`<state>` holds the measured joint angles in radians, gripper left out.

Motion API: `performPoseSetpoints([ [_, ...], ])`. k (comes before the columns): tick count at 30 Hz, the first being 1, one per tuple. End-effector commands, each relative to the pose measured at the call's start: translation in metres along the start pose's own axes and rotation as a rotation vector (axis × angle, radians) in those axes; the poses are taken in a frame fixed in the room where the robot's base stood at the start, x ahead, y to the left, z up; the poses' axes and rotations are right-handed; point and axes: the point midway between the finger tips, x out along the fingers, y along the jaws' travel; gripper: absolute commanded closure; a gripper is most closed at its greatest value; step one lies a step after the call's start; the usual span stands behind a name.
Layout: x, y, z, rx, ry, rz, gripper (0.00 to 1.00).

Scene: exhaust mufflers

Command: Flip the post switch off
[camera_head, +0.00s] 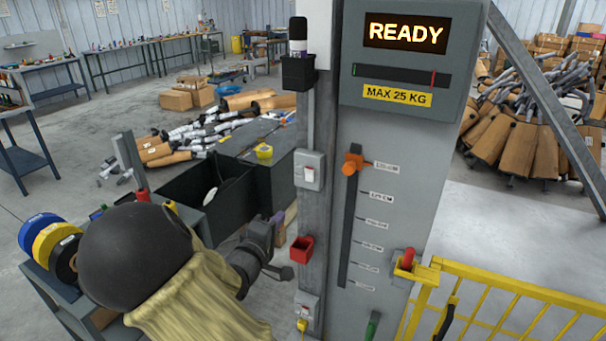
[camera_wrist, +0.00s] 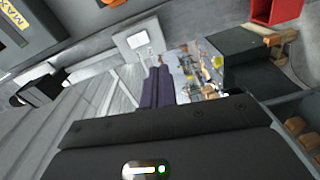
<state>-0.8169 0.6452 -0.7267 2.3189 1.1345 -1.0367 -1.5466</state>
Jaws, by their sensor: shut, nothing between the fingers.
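The post switch is a pale grey box (camera_head: 308,170) with a small rocker on its front, fixed to the grey post. It also shows in the wrist view as a light box (camera_wrist: 133,44) just above and left of the fingertips. Which way the rocker is set is too small to tell. My gripper (camera_head: 279,217) is below and left of the switch in the head view, apart from it. In the wrist view my gripper (camera_wrist: 158,70) has its two dark purple fingers together, with nothing between them, pointing toward the post.
A red bin (camera_head: 301,249) hangs on the post below the switch, with a lower outlet box (camera_head: 306,307) under it. A dark cup holder (camera_head: 298,72) sits above. The slider panel (camera_head: 385,200) is to the right, beside a yellow railing (camera_head: 510,288).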

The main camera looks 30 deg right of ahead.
Motion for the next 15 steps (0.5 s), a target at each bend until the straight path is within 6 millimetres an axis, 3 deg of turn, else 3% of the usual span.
performPoseSetpoints([
  [1, -0.004, 0.013, -0.002, -0.048, -0.015, 0.066, 1.00],
  [4, -0.008, 0.028, -0.001, -0.102, -0.048, 0.146, 1.00],
  [15, -0.007, 0.030, 0.000, -0.113, -0.056, 0.159, 1.00],
])
